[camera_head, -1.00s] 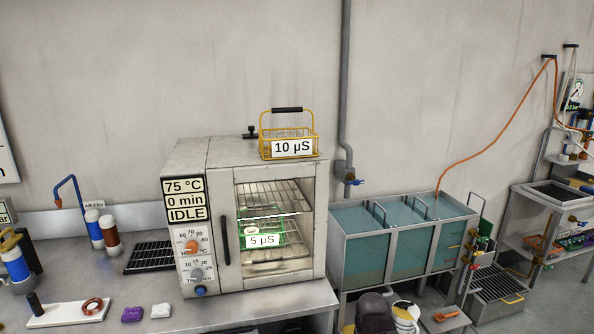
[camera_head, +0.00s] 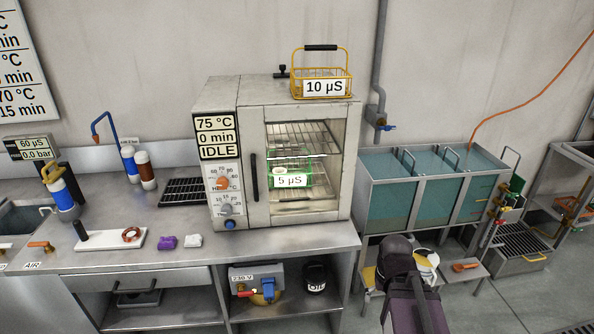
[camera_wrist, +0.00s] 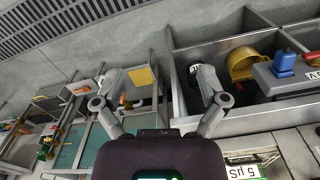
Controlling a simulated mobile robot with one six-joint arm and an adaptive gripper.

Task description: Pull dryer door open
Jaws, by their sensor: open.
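The dryer (camera_head: 225,95) is a grey box oven on the steel bench, its panel reading 75 °C, 0 min, IDLE. Its door (camera_head: 308,217) has a large window and looks shut. A dark vertical handle (camera_head: 254,178) is on the door's left side. Through the window I see wire racks and a green basket labelled 5 µS (camera_head: 290,181). My gripper (camera_wrist: 162,80) is open and empty in the wrist view, its two fingers spread apart. In the head view my arm is low, right of the dryer and below the door. The 5 µS label also shows in the wrist view (camera_wrist: 243,172).
A yellow basket labelled 10 µS (camera_head: 322,86) stands on the dryer. Water tanks (camera_head: 425,190) are to the right. A black drying rack (camera_head: 183,192), a white board (camera_head: 110,239) and purple and white cloths lie left. The bench front (camera_head: 290,240) overhangs a shelf with equipment.

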